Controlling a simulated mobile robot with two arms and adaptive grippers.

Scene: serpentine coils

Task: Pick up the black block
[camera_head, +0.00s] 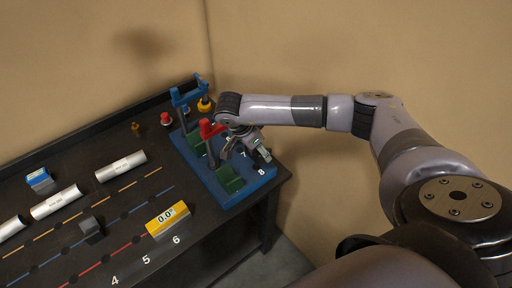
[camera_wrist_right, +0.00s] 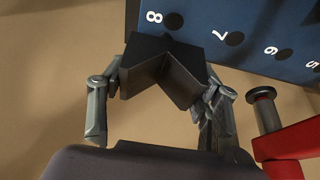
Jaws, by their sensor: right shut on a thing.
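A black block with a V-shaped notch (camera_wrist_right: 145,80) sits between the fingers of my right gripper (camera_wrist_right: 160,98) in the right wrist view. My right gripper is shut on it, one finger at each side. In the head view, my right gripper (camera_head: 246,148) is over the right part of the blue base (camera_head: 232,196), near the numbers 7 and 8; the block is small and hard to make out there. Whether the block touches the base is unclear. Another dark grey block (camera_head: 90,227) lies on the black table (camera_head: 120,187). My left gripper is not in view.
A blue frame (camera_head: 188,90) and a red-topped post (camera_head: 210,128) stand close to my right gripper. Green pieces (camera_head: 229,179) stand on the base. A yellow readout block (camera_head: 167,218), silver cylinders (camera_head: 121,166) and a blue box (camera_head: 40,180) lie on the table.

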